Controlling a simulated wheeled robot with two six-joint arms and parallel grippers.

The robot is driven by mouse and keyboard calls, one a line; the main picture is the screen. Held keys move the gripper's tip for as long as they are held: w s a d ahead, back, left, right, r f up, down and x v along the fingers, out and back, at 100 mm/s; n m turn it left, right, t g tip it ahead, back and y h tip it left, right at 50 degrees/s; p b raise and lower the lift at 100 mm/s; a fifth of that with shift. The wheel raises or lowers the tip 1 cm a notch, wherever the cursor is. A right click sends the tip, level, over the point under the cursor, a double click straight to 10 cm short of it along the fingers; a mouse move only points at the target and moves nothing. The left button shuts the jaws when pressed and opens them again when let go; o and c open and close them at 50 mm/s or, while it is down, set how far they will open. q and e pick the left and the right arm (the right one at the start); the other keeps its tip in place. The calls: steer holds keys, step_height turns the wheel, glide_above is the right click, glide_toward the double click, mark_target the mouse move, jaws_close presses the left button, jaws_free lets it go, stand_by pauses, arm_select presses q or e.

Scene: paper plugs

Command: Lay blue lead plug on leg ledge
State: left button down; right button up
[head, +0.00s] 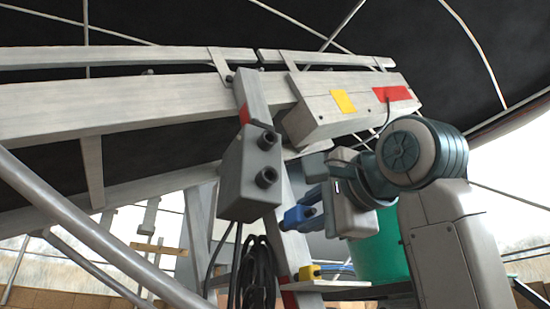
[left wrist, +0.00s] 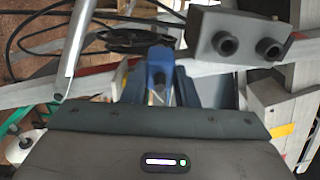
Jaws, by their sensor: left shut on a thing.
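My left gripper (head: 308,205) is shut on a blue plug (head: 295,218), in front of the slanting grey leg. In the left wrist view the blue plug (left wrist: 158,62) shows at the middle, between my left gripper's fingers (left wrist: 157,88). The leg ledge (head: 325,287) is a narrow pale shelf low on the leg. The held plug is above it and apart from it. A yellow piece (head: 309,271) sits on the ledge, with a blue line behind it. My right gripper is not in view.
A grey box with two dark sockets (head: 250,174) hangs on the leg, left of my gripper. Coiled black cable (head: 256,268) hangs below it. A green bucket (head: 380,255) stands behind my arm. A long grey beam (head: 190,97) crosses above.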

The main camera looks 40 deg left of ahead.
arm_select(q)
steer(key=w+d+p, duration=0.1)
steer(key=w+d, duration=0.2)
steer(key=w, duration=0.6)
steer(key=w+d+p, duration=0.1)
steer(key=w+d, duration=0.3)
steer(key=w, duration=0.5)
steer(key=shift+d, duration=0.2)
stand_by(0.6)
stand_by(0.4)
